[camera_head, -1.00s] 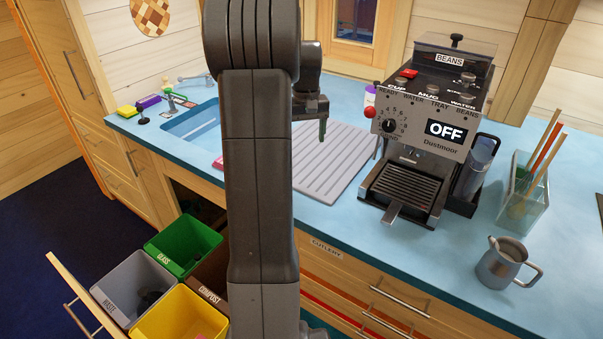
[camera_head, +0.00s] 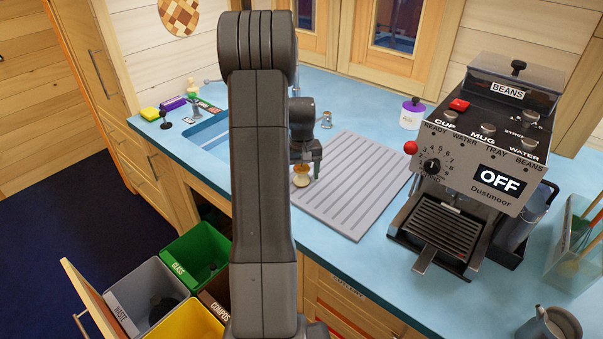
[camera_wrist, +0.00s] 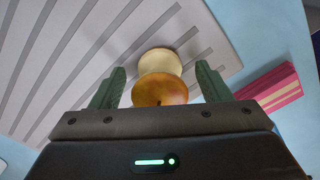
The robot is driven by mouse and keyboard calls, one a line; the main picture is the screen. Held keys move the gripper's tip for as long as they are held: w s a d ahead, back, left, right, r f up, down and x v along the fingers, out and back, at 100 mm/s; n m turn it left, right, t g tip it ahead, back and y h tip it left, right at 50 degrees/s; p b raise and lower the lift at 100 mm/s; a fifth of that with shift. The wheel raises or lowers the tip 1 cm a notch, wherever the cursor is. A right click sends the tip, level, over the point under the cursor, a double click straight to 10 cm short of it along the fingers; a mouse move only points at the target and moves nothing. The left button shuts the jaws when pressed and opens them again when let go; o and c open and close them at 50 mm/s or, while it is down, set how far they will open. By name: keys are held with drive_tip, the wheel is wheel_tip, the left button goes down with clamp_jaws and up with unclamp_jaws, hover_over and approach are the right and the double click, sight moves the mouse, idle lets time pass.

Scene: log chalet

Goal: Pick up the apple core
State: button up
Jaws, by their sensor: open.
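The apple core (camera_head: 301,176) is on the left part of the grey ribbed draining mat (camera_head: 347,205), beside the sink. In the wrist view the apple core (camera_wrist: 160,82) shows a pale waist and a rounded brownish-orange end. My gripper (camera_head: 305,160) is above and around it. In the wrist view the green fingers of my gripper (camera_wrist: 160,88) stand on either side of the core, open, with a small gap at each side. My arm hides part of the mat's left edge and the sink in the head view.
A pink striped thing (camera_wrist: 268,88) lies close to the right finger. The coffee machine (camera_head: 470,170) stands right of the mat. The sink (camera_head: 205,140) is left. Open bins, including green (camera_head: 197,255) and yellow (camera_head: 190,325), are below the counter. A white canister (camera_head: 411,114) stands behind the mat.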

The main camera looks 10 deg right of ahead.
drive_tip(key=shift+f, duration=0.3)
drive_tip(key=c, duration=1)
drive_tip(key=shift+c, duration=0.2)
